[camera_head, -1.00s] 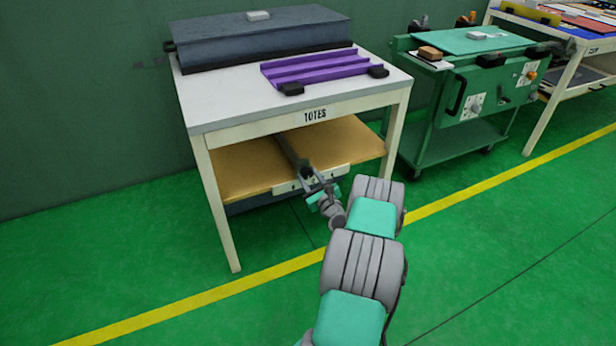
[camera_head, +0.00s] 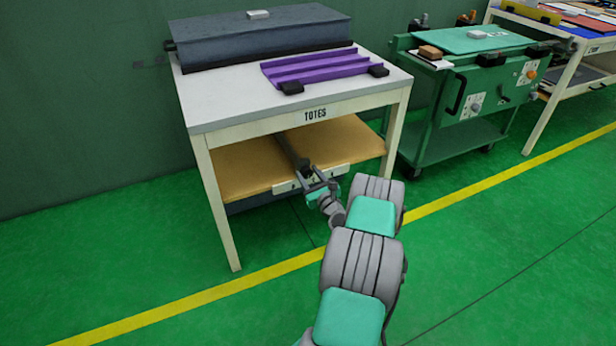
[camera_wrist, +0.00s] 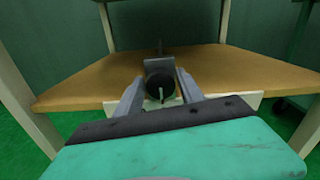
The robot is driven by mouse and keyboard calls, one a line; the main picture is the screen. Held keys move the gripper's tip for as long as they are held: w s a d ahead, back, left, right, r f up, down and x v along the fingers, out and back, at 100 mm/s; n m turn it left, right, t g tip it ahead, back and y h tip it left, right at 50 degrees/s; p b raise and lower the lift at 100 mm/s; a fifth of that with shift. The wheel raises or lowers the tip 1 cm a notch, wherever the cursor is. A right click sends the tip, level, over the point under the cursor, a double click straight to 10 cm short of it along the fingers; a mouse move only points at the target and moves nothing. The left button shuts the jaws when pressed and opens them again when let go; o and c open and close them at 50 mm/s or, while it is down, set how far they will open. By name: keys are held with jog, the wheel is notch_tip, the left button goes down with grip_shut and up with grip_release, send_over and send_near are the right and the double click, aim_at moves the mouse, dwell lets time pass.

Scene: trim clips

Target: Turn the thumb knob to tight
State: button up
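The thumb knob (camera_wrist: 160,88) is a dark round piece with a pale upright bar on its face. In the wrist view it sits in the middle, in front of a grey block at the front edge of the tan lower shelf (camera_wrist: 90,85). My gripper (camera_wrist: 160,92) is open, with one grey finger on each side of the knob and visible gaps between. I cannot tell how deep the knob lies between the fingertips. In the head view my gripper (camera_head: 312,183) is at the shelf's front edge, and it hides most of the knob. Any tight mark is too small to read.
The white table (camera_head: 225,110) labelled TOTES stands above the shelf, its legs on both sides of my gripper. A purple ribbed tray (camera_head: 325,68) and a grey case (camera_head: 260,40) lie on top. A green cart (camera_head: 480,95) stands to the right. The floor in front is clear.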

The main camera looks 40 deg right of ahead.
jog(key=shift+o, duration=1.3)
jog(key=shift+s+f, duration=0.1)
jog(key=shift+f, duration=0.05)
jog(key=p+v, duration=0.2)
jog(key=v, duration=0.5)
jog(key=shift+s, duration=0.4)
jog(key=shift+a, duration=0.15)
